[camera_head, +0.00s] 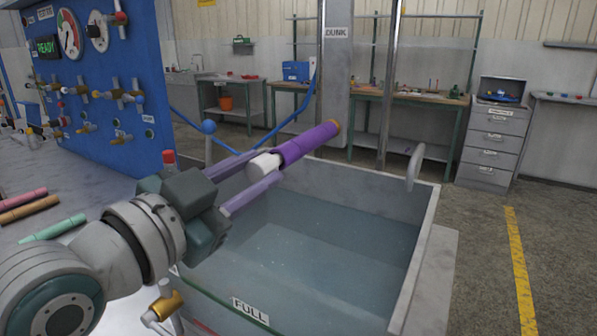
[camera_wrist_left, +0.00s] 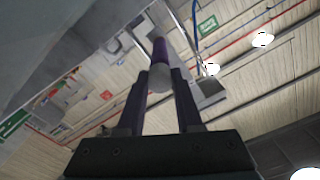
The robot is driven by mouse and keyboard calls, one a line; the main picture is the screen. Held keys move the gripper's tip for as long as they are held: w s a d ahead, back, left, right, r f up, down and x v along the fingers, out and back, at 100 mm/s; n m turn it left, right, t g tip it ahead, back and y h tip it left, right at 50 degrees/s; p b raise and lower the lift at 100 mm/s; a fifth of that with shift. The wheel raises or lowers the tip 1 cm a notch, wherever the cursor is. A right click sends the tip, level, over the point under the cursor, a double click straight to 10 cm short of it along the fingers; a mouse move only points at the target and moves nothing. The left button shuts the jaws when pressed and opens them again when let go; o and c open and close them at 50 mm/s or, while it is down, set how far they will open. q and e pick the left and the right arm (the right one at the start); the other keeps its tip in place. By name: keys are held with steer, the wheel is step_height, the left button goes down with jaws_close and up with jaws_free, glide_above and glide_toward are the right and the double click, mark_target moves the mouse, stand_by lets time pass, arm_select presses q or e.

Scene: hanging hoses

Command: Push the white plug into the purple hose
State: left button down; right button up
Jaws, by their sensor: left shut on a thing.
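The white plug (camera_head: 264,165) is between the two fingers of my left gripper (camera_head: 266,168), which is shut on it. The purple hose (camera_head: 308,143) lies in line just beyond the plug and slants up to the right, with a brownish far end. Plug and hose meet in the picture; I cannot tell how deep the plug sits. In the left wrist view, the plug (camera_wrist_left: 160,78) shows as a pale rounded end between the fingertips (camera_wrist_left: 160,85), with the purple hose (camera_wrist_left: 159,50) behind it. My right gripper is not in view.
A water-filled tank (camera_head: 428,220) marked FULL lies below the hose. A grey post (camera_head: 335,75) marked DUNK stands behind it. A blue panel (camera_head: 100,95) with gauges and valves stands left. Coloured tubes (camera_head: 25,205) lie on the left bench. Floor at right is clear.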

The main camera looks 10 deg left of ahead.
arm_select(q)
steer(key=shift+w+d, duration=0.25)
steer(key=shift+w, duration=0.4)
stand_by(0.6)
steer(key=c, duration=0.5)
jaws_free()
steer(key=shift+w, duration=0.1)
steer(key=v, duration=1)
